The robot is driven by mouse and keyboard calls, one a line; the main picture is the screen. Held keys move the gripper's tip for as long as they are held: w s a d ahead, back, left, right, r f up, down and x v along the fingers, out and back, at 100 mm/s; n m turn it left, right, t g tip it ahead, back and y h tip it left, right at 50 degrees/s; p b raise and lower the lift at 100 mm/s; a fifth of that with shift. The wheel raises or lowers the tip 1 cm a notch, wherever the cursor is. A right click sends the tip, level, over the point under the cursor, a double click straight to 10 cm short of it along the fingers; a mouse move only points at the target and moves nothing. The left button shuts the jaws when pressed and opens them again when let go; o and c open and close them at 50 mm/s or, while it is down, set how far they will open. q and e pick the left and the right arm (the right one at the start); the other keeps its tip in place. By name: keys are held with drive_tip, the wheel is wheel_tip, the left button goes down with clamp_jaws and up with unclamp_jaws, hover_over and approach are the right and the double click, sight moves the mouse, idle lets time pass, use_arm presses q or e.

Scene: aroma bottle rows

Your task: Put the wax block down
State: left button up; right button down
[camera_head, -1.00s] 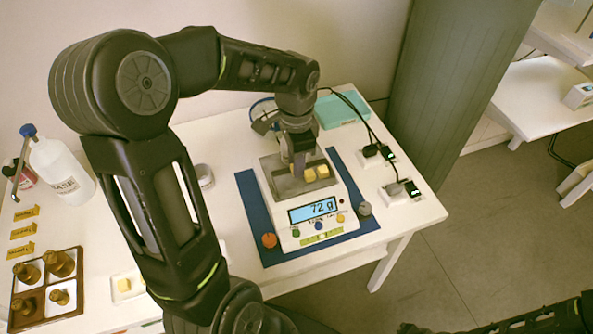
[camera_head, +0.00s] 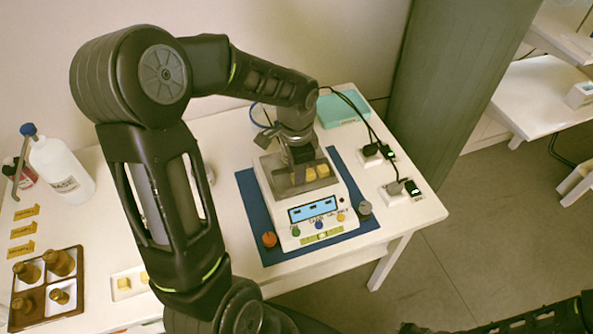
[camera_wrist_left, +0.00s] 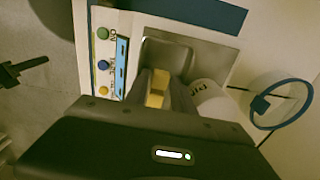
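The scale (camera_head: 318,222) stands on a blue mat (camera_head: 251,207) with a grey metal pan (camera_head: 328,185) on top. Its display (camera_head: 315,209) shows dashes.
A small white dish (camera_head: 125,284) with yellow blocks and a brown tray (camera_head: 46,290) of amber bottles are at the left. A white bottle (camera_head: 62,170) stands behind them. A teal box (camera_head: 341,110), black plugs and cables lie behind and right of the scale.

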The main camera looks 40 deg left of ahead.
use_arm(q)
drive_tip(key=shift+r, duration=0.1)
wheel_tip(320, 180, up, 12)
idle(0.7)
idle(0.8)
